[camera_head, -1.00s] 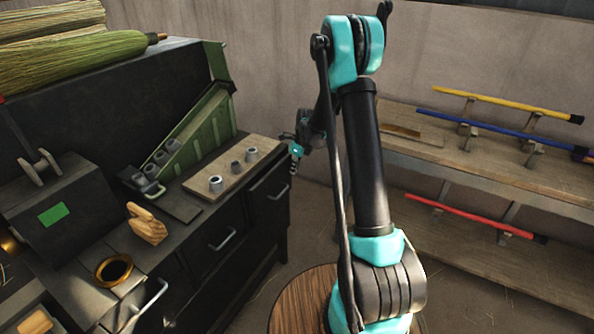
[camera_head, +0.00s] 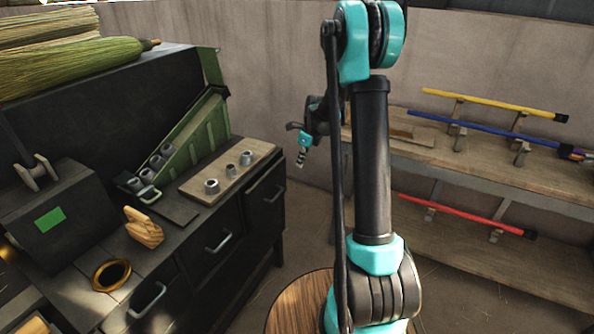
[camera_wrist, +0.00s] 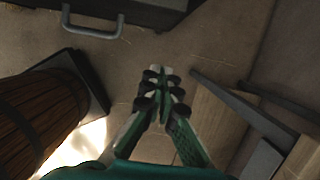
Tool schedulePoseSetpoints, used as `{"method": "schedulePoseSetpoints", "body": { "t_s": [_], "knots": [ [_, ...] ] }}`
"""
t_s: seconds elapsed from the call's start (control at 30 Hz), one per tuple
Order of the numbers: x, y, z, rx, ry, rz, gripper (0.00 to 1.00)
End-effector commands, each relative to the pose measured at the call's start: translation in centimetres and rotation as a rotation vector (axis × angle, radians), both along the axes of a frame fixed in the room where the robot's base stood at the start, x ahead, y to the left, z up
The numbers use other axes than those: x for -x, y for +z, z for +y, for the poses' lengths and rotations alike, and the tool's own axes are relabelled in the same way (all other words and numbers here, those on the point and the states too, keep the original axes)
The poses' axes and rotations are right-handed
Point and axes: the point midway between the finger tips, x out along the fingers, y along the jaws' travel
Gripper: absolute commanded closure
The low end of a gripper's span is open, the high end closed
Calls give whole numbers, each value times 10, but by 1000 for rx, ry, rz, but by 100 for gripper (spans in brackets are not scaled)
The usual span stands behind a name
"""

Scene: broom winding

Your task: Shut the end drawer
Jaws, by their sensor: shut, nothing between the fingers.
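The dark cabinet (camera_head: 236,212) stands at left with a row of drawers with grey bar handles. The end drawer (camera_head: 266,204) is at its far right end. Its front looks about level with the cabinet face, but I cannot tell whether a small gap remains. My gripper (camera_head: 301,160) is right of the end drawer, clear of it, fingers pointing down. In the wrist view my gripper (camera_wrist: 158,84) is shut and empty, over bare floor. A dark front with a grey handle (camera_wrist: 93,27) lies at the top of that view, apart from the fingers.
On the cabinet top are a board with metal sockets (camera_head: 226,176), a wooden piece (camera_head: 144,228) and a brass ring (camera_head: 111,274). A round wooden stand (camera_head: 296,302) is in front. Wooden shelves (camera_head: 470,170) with coloured handles stand at right. Floor between is clear.

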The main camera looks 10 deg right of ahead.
Motion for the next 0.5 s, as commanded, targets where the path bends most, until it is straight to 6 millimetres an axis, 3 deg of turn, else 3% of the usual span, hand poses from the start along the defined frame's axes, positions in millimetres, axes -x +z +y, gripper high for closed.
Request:
{"method": "schedulePoseSetpoints", "body": {
  "t_s": [0.2, 0.5],
  "knots": [
    [4, 23, -5, -1, 0, -1, 100],
    [37, 20, -6, -111, -1, -81, 100]
  ]
}}
